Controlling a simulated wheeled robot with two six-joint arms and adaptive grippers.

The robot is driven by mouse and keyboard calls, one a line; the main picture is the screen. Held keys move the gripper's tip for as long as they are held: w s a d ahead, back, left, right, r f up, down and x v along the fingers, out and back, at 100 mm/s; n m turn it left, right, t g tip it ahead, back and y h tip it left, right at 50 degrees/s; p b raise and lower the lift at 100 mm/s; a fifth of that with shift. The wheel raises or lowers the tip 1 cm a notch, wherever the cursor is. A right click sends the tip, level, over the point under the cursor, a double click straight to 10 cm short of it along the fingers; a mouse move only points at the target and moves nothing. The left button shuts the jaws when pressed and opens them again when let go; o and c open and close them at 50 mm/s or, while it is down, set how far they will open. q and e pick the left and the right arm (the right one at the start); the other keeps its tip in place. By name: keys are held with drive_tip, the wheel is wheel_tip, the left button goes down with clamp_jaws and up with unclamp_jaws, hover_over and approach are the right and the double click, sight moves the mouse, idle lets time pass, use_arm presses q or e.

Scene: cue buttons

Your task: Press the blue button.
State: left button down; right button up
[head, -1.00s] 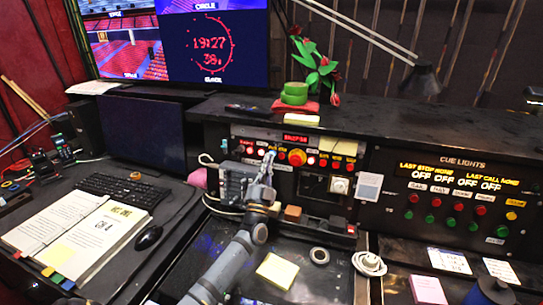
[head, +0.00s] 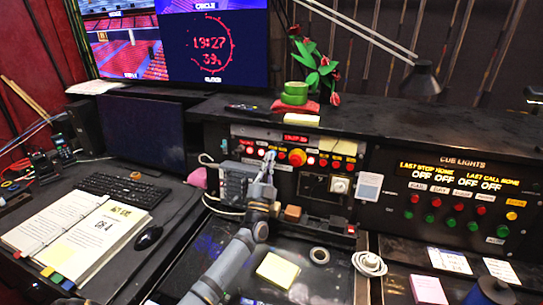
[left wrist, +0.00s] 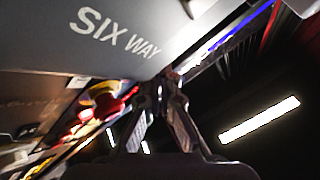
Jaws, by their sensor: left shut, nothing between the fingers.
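My left gripper (head: 269,160) is shut and empty in front of the central button panel (head: 282,182). Its fingertips are close to the left part of the row of lit red buttons (head: 311,161); I cannot tell whether they touch. I cannot make out a blue button in either view; the gripper may hide part of the row. In the left wrist view the closed fingers (left wrist: 160,88) point up beside a grey surface marked SIX WAY (left wrist: 118,32). My right gripper is not clearly seen.
A large orange-red knob (head: 297,157) sits close right of the gripper. A grey box (head: 236,180) stands close left. The cue lights panel (head: 455,200) with red, green and yellow buttons is at the right. A tape roll (head: 319,255) and yellow notes (head: 277,269) lie on the desk.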

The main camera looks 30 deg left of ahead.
use_arm(q)
drive_tip(key=shift+w+f, duration=0.1)
drive_tip(key=shift+w, duration=0.3)
idle(0.7)
idle(0.3)
drive_tip(key=shift+s+d+p, duration=0.1)
drive_tip(key=shift+s+p, duration=0.7)
drive_tip(key=s+p, duration=0.3)
drive_tip(key=s+d+r+p, duration=0.1)
drive_tip(key=shift+s+d+p, duration=0.1)
drive_tip(key=shift+s+p, duration=0.3)
